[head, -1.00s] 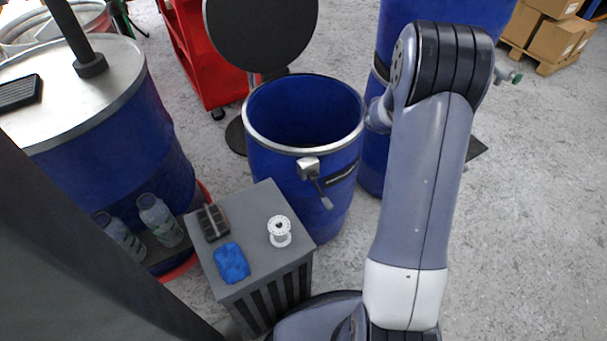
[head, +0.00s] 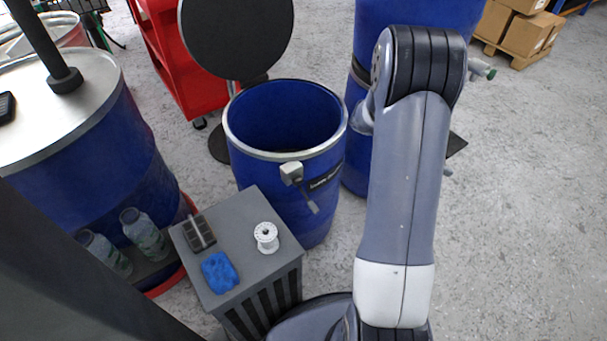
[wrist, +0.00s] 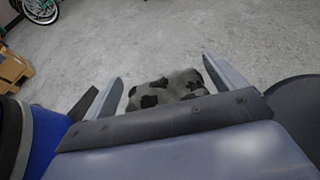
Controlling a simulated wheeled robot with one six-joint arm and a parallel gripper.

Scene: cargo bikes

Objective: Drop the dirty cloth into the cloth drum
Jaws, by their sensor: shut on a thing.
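The dirty cloth (wrist: 165,90), grey with dark blotches, is between the two fingers of my gripper (wrist: 163,74) in the wrist view. My gripper is shut on it and holds it above the concrete floor. In the head view neither my gripper nor the cloth shows; my arm rises at the right of centre. The cloth drum (head: 246,168) is a blue open-topped drum with a silver rim, a latch and a dark label only partly readable. Its inside looks dark, and its bottom cannot be made out. My arm stands to the right of it.
A grey stand (head: 240,201) holds a blue sponge (head: 219,272), a white spool (head: 266,238) and a dark block (head: 199,233). A round black disc (head: 236,36) stands behind the drum. Other blue drums stand left (head: 100,150) and behind my arm (head: 355,150).

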